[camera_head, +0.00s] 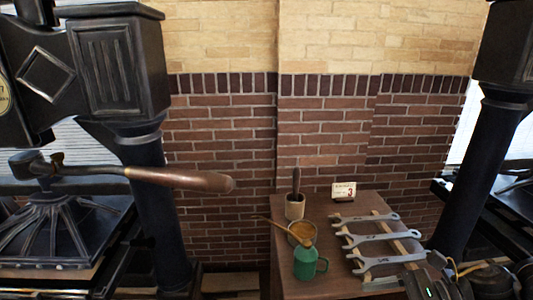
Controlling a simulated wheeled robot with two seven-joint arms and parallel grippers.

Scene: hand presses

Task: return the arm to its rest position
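My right arm shows at the bottom right corner, with a small green light on its grey and black end. Its gripper (385,284) appears as a dark shape low beside the wooden table's right part, near the wrenches. My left arm and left gripper are not in view. At the left stands a black hand press (70,225) with a long lever ending in a brown wooden handle (180,179).
A wooden table (325,212) holds a green oil can (308,264), a bowl (302,233), a cup with a dark handle (295,206), a number card (344,191) and several wrenches (385,237) on a rack. A second black press (492,140) stands at right. A brick wall is behind.

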